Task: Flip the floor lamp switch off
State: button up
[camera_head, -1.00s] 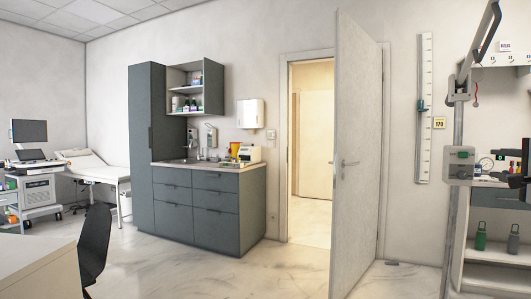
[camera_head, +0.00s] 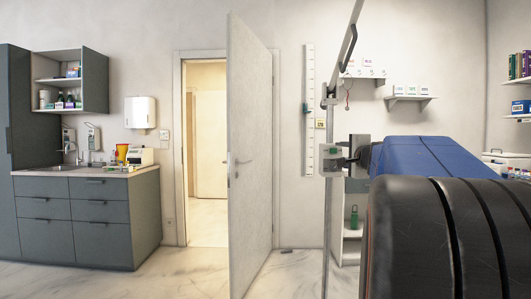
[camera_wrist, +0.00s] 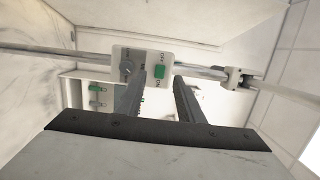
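The floor lamp's upright pole (camera_head: 329,225) stands right of the open door in the head view, with a pale switch box (camera_head: 333,158) on it. In the wrist view the pole (camera_wrist: 50,50) runs sideways and the switch box (camera_wrist: 150,57) faces me. In the head view my gripper (camera_head: 347,154) is close beside the box.
The open door (camera_head: 250,160) stands left of the lamp. A tall measuring scale (camera_head: 309,110) is on the wall behind. A shelf unit with a green bottle (camera_head: 354,217) is behind my arm. Open floor lies between the grey cabinet (camera_head: 85,215) and the door.

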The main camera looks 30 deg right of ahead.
aim_at(333, 151)
jog(key=shift+x, duration=2.45)
jog(key=shift+c, duration=0.3)
